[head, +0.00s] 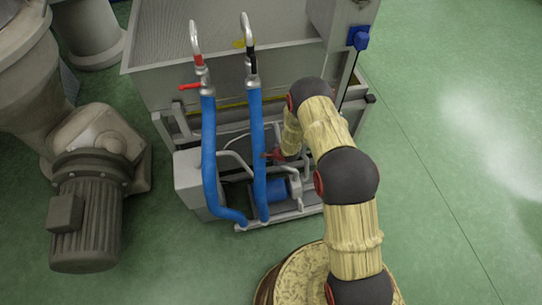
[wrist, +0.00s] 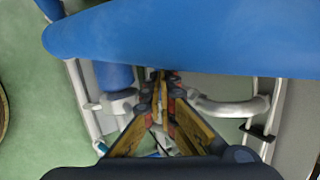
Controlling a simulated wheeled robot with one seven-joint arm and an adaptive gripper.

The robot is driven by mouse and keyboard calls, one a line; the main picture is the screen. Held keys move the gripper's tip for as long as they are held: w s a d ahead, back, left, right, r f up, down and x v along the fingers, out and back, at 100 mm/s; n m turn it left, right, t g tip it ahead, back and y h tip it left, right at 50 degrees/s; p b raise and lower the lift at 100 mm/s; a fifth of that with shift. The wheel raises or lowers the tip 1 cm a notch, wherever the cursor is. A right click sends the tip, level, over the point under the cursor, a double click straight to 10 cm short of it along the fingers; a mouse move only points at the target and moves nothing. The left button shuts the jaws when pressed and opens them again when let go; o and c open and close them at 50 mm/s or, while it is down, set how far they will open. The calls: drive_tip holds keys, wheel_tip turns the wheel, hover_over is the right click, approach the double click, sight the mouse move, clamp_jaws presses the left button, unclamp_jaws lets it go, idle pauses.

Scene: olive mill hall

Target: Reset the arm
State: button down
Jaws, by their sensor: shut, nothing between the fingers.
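My gripper (wrist: 163,82) is shut and empty in the wrist view, its yellow and dark fingers brought together. The fingertips are close to a thick blue hose (wrist: 190,40) that crosses the top of that view; I cannot tell whether they touch it. In the head view my arm, with pale yellow links and dark joints, reaches from the bottom right up to the steel machine (head: 290,75) and bends down at its front. My gripper (head: 272,156) is partly hidden there, low among the pipes, right of the right blue hose (head: 257,150).
The left blue hose (head: 209,150) runs down to the machine's lower frame. A blue pump (head: 270,189) and grey pipes crowd the space below my gripper. A grey motor (head: 86,215) stands at the left. The green floor (head: 455,150) at the right is clear.

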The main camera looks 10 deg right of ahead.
drive_tip(key=a+p+v, duration=0.1)
drive_tip(key=p+v, duration=0.1)
drive_tip(key=v, duration=0.6)
drive_tip(key=shift+s+a+r, duration=0.15)
drive_tip(key=shift+s+r, duration=0.05)
drive_tip(key=shift+r, duration=0.2)
